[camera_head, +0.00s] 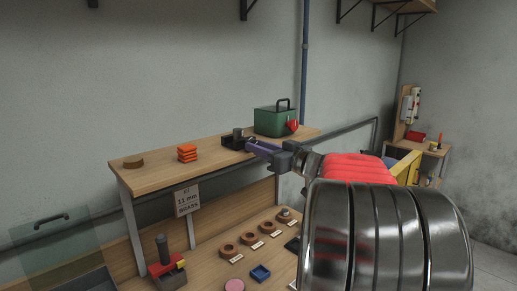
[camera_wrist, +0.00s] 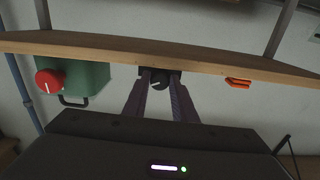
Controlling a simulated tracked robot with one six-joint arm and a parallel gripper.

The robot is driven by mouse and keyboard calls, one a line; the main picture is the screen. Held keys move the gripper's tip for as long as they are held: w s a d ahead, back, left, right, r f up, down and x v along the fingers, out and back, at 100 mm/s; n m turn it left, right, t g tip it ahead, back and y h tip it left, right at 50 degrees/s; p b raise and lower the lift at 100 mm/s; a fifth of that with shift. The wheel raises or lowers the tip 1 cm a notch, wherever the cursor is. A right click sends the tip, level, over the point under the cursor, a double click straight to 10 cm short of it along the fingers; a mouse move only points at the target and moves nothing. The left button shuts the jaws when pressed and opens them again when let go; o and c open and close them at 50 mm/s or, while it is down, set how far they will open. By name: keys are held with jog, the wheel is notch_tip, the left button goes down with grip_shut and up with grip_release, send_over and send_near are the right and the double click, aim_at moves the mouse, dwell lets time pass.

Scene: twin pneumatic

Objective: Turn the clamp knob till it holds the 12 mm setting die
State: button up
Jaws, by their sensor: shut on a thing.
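A small black clamp fixture (camera_head: 232,143) stands on the upper wooden shelf. My gripper (camera_head: 253,146) reaches its right side with purple fingers. In the wrist view, which is upside down, my gripper (camera_wrist: 160,82) is closed around a dark round knob (camera_wrist: 159,86) on the black fixture (camera_wrist: 153,72). I cannot read any turn of the knob. Whether a die sits in the clamp cannot be made out. Several brown rings (camera_head: 229,251) lie with small labels on the lower bench, and their sizes are too small to read.
A green case (camera_head: 272,121) with a red knob (camera_head: 293,126) stands close behind the clamp. Orange blocks (camera_head: 187,153) and a brown disc (camera_head: 133,162) are left on the shelf (camera_head: 150,179).

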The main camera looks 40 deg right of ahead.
jog(key=shift+m, duration=0.6)
jog(key=o, duration=1)
jog(key=shift+o, duration=0.2)
jog(key=s, duration=1.3)
jog(key=shift+s+d, duration=0.2)
jog(key=shift+s, duration=0.2)
